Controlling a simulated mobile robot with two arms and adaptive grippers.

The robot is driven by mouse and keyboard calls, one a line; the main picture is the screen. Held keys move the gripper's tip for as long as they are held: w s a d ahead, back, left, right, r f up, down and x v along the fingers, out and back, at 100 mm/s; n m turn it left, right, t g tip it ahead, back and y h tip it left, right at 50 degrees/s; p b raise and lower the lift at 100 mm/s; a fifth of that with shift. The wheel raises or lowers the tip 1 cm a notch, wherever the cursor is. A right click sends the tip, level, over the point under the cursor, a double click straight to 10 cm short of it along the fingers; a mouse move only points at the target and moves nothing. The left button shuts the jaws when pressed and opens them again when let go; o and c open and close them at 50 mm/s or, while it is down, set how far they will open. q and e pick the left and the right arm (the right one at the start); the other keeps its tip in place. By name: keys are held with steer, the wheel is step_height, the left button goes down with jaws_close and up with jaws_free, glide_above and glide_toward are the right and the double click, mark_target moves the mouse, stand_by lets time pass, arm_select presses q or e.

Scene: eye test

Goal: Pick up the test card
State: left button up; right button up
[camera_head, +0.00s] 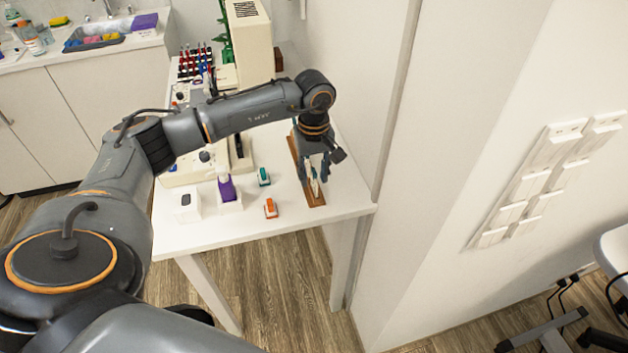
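My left arm reaches over the white table (270,222) from the left. My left gripper (316,180) points down over a brown wooden strip (313,198) near the table's right front corner. Small pale, upright shapes show between and beside the fingers. I cannot tell whether they are separate objects or whether the fingers hold one. I cannot clearly make out a test card; the gripper covers part of the strip. My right gripper is not in view.
An orange item (270,208), a teal item (264,176) and a purple-and-white item (227,188) stand left of the gripper. A white box (187,204) is farther left. A wall (345,90) closely borders the table's right side. White racks (545,180) hang at the right.

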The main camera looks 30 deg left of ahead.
arm_select(q)
jaws_close()
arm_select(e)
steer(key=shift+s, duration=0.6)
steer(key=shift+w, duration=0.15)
arm_select(q)
steer(key=shift+r, duration=0.1)
